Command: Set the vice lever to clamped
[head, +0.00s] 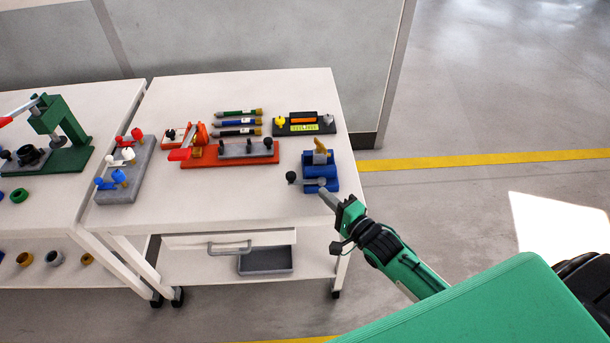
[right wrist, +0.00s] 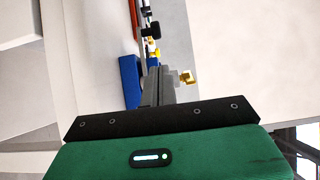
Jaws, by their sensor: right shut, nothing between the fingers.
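The blue vice (head: 334,173) stands near the right front corner of the right-hand table, with a brass-coloured piece (head: 320,146) upright at its back. Its lever, a grey bar ending in a black knob (head: 291,177), points left along the vice's front. My right gripper (head: 323,193) is shut and empty, its tips close to the vice's front edge; I cannot tell whether they touch it. In the right wrist view, the shut fingers (right wrist: 158,88) lie just right of the blue vice body (right wrist: 130,80), and a brass-coloured piece (right wrist: 187,77) shows beside them. My left gripper is out of view.
Left of the vice are an orange-red fixture (head: 230,157) with a red-handled clamp, and a grey block (head: 133,180) with coloured knobs. A green press (head: 50,125) stands on the left table.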

